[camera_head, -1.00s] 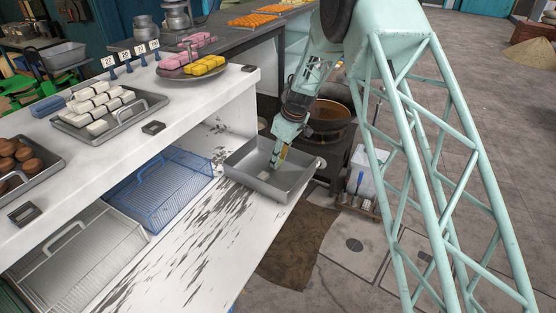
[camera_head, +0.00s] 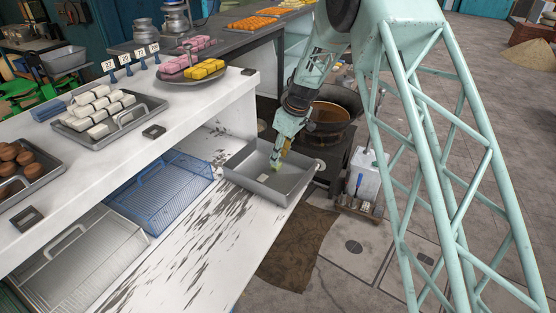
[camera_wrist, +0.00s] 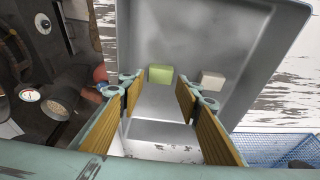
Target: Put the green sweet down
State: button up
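The green sweet (camera_wrist: 160,74) is a small block on the floor of the grey metal tray (camera_wrist: 250,40), in the wrist view. My gripper (camera_wrist: 160,88) is open, its two yellow-padded fingers on either side of the sweet's line with gaps to both. A whitish sweet (camera_wrist: 212,82) lies in the tray to the right of the green one. In the head view my gripper (camera_head: 275,162) points down into the tray (camera_head: 262,190). The whitish sweet shows there too (camera_head: 263,177), but the green one cannot be made out.
A blue wire basket (camera_head: 165,190) and a grey wire basket (camera_head: 80,260) stand left of the tray on the lower shelf. The counter above holds a tray of white sweets (camera_head: 105,110) and a plate of pink and yellow sweets (camera_head: 192,70). A pan (camera_head: 330,115) stands behind my gripper.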

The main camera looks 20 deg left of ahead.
aim_at(284, 171)
jog(key=p+v, duration=0.1)
jog(key=v, duration=0.7)
dwell(0.6)
jog(key=shift+r, duration=0.15)
